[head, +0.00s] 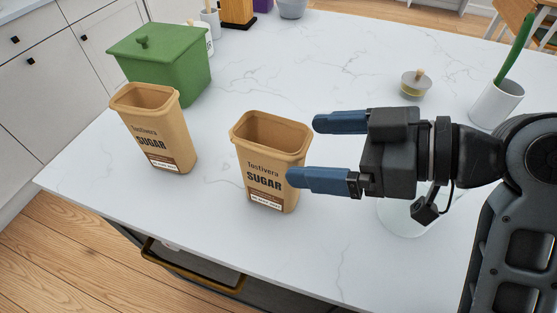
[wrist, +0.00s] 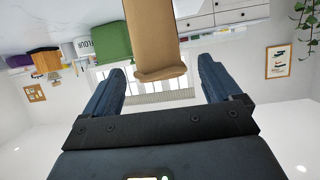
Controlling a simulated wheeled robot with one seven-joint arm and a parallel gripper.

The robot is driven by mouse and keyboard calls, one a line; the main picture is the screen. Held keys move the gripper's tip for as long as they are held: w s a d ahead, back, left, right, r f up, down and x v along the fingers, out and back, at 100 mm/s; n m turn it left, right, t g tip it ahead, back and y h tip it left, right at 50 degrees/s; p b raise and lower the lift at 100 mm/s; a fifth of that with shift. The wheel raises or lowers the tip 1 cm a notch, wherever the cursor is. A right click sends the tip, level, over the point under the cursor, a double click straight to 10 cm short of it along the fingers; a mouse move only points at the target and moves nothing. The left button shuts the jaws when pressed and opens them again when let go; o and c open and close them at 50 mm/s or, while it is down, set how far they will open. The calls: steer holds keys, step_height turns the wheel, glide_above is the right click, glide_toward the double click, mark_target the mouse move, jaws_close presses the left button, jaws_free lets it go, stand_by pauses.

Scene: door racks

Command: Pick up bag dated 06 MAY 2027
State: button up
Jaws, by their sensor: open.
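Two tan, open-topped Tostivera sugar bags stand upright on the white marble counter in the head view. One bag (head: 153,128) is at the left, in front of the green bin. The other bag (head: 263,165) is in the middle. Each has a small white date label near its base, too small to read for certain. My gripper (head: 305,150) is open and level at the right of the middle bag, fingers pointing left, one finger overlapping its right edge in the picture. In the wrist view, a tan bag (wrist: 153,35) appears upside down between the open fingers (wrist: 160,85).
A green lidded bin (head: 160,65) stands behind the left bag. A small lidded jar (head: 416,83) and a white cup with a green item (head: 496,103) stand at the right. A clear round dish (head: 405,218) lies beneath my gripper. The counter's front edge is close to the bags.

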mark_target(272, 169)
steer(key=x, duration=0.2)
steer(key=p+x, duration=0.1)
steer(key=x, duration=0.4)
steer(key=shift+f, duration=0.35)
steer(key=shift+c, duration=0.3)
steer(key=c, duration=1.6)
steer(key=shift+r, duration=0.1)
